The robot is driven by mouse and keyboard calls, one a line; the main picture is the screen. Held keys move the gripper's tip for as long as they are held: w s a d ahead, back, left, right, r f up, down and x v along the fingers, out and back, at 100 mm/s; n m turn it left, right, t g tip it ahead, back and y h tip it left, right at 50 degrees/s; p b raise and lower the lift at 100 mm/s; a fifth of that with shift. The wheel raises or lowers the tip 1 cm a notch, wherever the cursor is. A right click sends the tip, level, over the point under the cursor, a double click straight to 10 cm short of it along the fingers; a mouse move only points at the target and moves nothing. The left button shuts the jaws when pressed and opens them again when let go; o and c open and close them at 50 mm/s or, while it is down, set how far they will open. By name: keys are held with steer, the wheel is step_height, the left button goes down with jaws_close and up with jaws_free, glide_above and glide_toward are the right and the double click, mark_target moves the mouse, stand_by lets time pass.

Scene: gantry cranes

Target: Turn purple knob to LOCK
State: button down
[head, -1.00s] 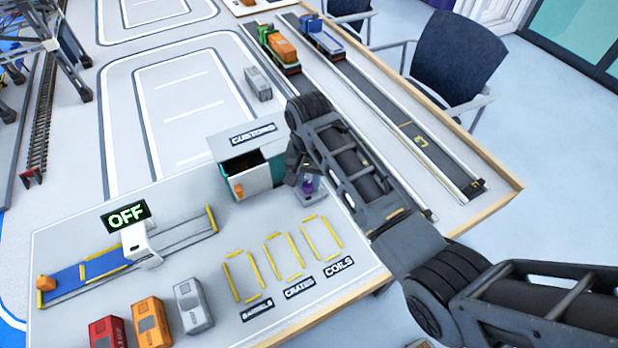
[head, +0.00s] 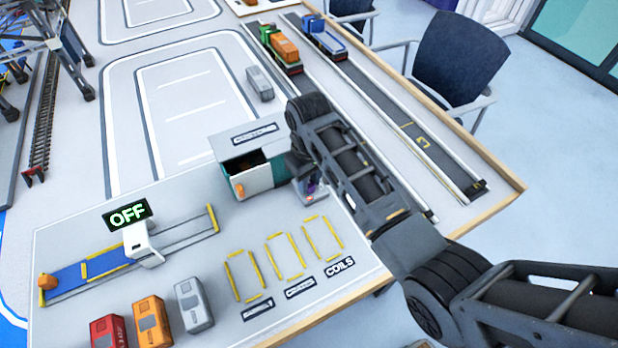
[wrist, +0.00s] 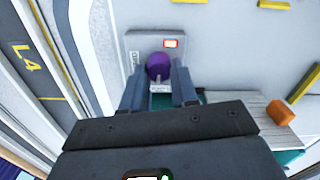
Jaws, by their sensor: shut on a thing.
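The purple knob (wrist: 158,66) stands on a small grey plate (wrist: 146,40) in the wrist view. The plate has a red-framed label above the knob and small lettering at its left and below; I cannot read which word the knob points to. My gripper (wrist: 158,74) has one finger on each side of the knob and is shut on it.
The customs box (head: 240,145), with an orange handle, stands close to the left of my gripper. Yellow-marked bays (head: 285,250) lie in front. A conveyor (head: 115,262) with an OFF sign (head: 127,214) is at left. Truck lanes (head: 400,120) run behind my arm.

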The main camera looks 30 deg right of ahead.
steer(key=shift+n, duration=0.6)
steer(key=c, duration=0.9)
jaws_free()
steer(key=shift+o, duration=0.2)
steer(key=shift+r+b, duration=0.4)
steer(key=shift+r, duration=3.55)
